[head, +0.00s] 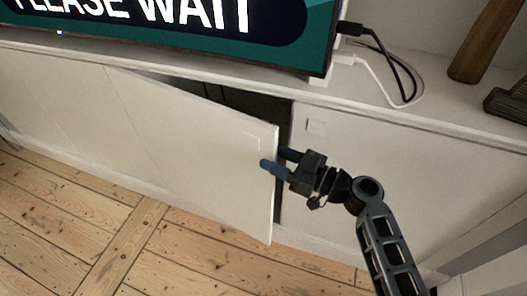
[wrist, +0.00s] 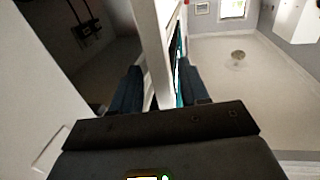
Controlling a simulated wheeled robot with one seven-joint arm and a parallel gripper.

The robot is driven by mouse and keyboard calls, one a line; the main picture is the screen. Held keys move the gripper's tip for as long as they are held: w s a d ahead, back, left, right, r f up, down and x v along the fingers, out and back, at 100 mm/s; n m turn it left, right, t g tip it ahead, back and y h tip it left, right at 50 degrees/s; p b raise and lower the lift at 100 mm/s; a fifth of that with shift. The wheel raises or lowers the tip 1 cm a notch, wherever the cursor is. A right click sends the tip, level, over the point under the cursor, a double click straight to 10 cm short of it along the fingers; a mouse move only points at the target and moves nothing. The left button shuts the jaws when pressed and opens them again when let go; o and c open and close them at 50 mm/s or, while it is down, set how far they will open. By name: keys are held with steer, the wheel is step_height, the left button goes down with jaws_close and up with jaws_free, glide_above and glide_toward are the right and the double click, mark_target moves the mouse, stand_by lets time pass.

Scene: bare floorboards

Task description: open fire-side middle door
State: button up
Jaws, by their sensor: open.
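The middle white cabinet door (head: 195,140) stands ajar, its left side at the cabinet front and its free right edge swung out. A dark gap shows above and behind it. A small square mark is near its top right corner. My gripper (head: 275,159) is open at this free edge in the head view. One blue finger overlaps the door's face and the other is at the gap; I cannot tell whether either touches. In the wrist view my open gripper (wrist: 163,90) has a white strip between its fingers, with a dark interior (wrist: 95,60) to the left.
A closed white door (head: 400,165) is right of the gap. A screen (head: 180,25) stands on the cabinet top, with a black cable (head: 398,62) beside it. A wooden object (head: 484,42) stands at the upper right. Bare floorboards (head: 70,215) are clear in front.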

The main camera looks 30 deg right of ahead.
mark_target(263, 154)
steer(key=shift+x, duration=1.85)
steer(key=shift+s, duration=0.1)
jaws_close()
